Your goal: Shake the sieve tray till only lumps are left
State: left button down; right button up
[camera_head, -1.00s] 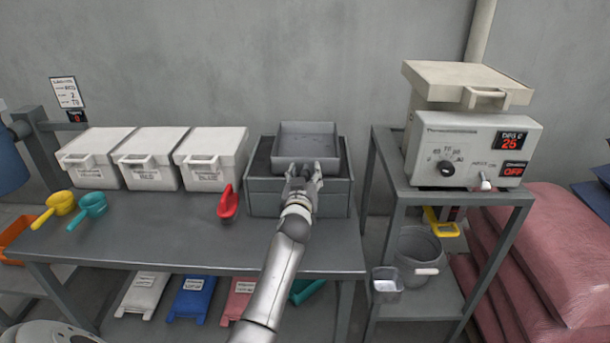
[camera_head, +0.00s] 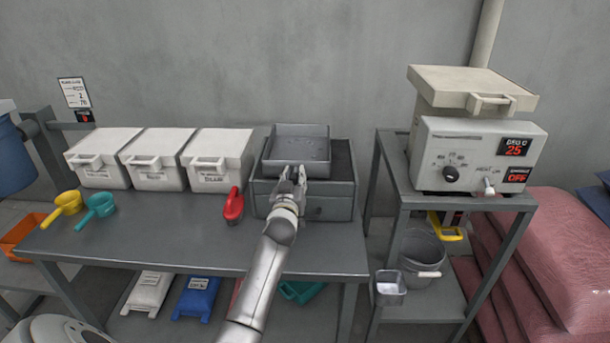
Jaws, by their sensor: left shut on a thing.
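The grey sieve tray (camera_head: 297,131) sits at the top of a dark grey box (camera_head: 333,190) at the right end of the workbench. Some small dark bits (camera_head: 303,152) show on the tray's floor; they are too small to tell apart. My left gripper (camera_head: 289,178) is at the tray's front edge and shut on it. The fingers and wrist hide part of the front rim. My right gripper is not in view.
Three white lidded bins (camera_head: 153,158) line the bench's back. A red scoop (camera_head: 233,205) lies left of the box; yellow (camera_head: 65,205) and teal scoops (camera_head: 97,207) lie far left. A machine (camera_head: 475,155) on a cart stands right. The bench's front middle is clear.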

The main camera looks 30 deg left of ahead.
pick_arm(q)
jog(key=c, duration=1.1)
grip_release()
jog(key=shift+d, duration=0.1)
jog(key=v, duration=1.2)
jog(key=shift+w+f, duration=0.1)
jog(key=shift+c, duration=0.2)
